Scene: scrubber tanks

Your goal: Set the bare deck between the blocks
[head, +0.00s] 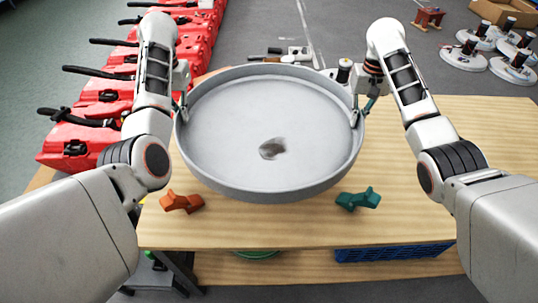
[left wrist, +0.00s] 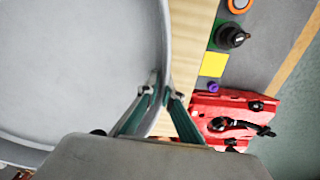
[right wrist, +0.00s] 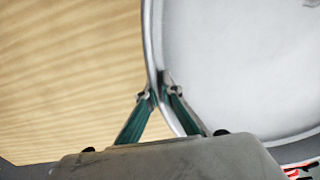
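The bare deck (head: 235,125) is a wide, round, grey shallow pan with a raised rim and a dark oval mark inside. It is over the middle of the wooden table; I cannot tell whether it touches the tabletop. My left gripper (head: 183,108) has its fingers on both sides of the rim at the left, also seen in the left wrist view (left wrist: 161,93). My right gripper (head: 358,112) pinches the rim at the right, as the right wrist view (right wrist: 160,93) shows. An orange block (head: 181,202) and a teal block (head: 358,199) lie on the table just nearer than the deck.
The wooden table (head: 430,190) has free room at the right. A blue crate (head: 395,252) is on the lower shelf. Red tanks (head: 95,120) line the floor at left. White round decks (head: 480,45) and a cardboard box (head: 503,10) lie on the floor at back right.

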